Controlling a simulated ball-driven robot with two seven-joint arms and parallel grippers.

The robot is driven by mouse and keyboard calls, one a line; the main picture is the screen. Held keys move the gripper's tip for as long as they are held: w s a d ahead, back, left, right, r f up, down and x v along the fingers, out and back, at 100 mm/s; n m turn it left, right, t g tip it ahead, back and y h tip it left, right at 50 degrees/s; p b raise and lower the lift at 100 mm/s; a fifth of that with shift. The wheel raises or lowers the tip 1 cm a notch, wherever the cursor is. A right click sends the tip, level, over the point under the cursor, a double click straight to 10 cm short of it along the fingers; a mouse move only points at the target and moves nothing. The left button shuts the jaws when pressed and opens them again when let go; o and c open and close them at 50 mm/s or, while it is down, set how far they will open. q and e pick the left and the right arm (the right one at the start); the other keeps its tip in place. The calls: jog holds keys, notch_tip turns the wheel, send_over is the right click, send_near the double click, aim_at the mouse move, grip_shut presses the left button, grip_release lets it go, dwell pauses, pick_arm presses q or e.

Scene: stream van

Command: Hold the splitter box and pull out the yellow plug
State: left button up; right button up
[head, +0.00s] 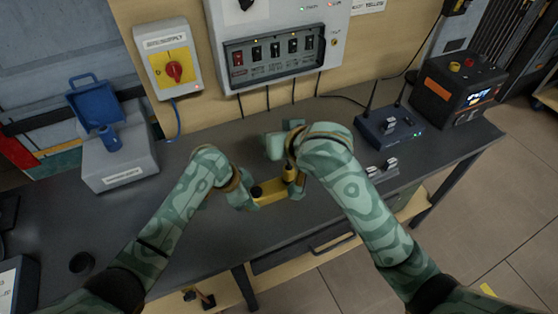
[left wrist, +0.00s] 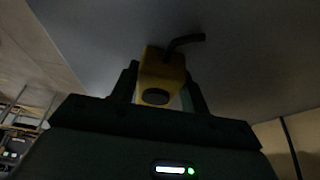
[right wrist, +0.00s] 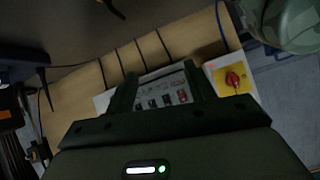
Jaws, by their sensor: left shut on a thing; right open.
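The yellow splitter box (head: 268,194) sits on the dark bench, with a black round part on its top. My left gripper (head: 250,192) is shut on it from the left. In the left wrist view, the box (left wrist: 161,75) is between the fingers, with a black round face and a black cable at its far end. My right gripper (head: 284,138) is open above and behind the box. In the right wrist view, its fingers (right wrist: 160,90) have no object between them.
A wall panel with switches (head: 275,52) and a yellow box with a red knob (head: 172,68) are behind. A grey box with a blue lid (head: 118,160) stands left. A router (head: 388,128) and a black power unit (head: 458,88) stand right. The front bench is mostly clear.

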jog(key=a+m+g+h, duration=0.2)
jog(key=a+m+g, duration=0.1)
jog(key=m+g+h, duration=0.2)
jog(key=g+h, duration=0.1)
send_near(288, 168)
jog(key=x, duration=1.1)
jog(key=shift+d+f, duration=0.1)
jog(key=c, duration=1.2)
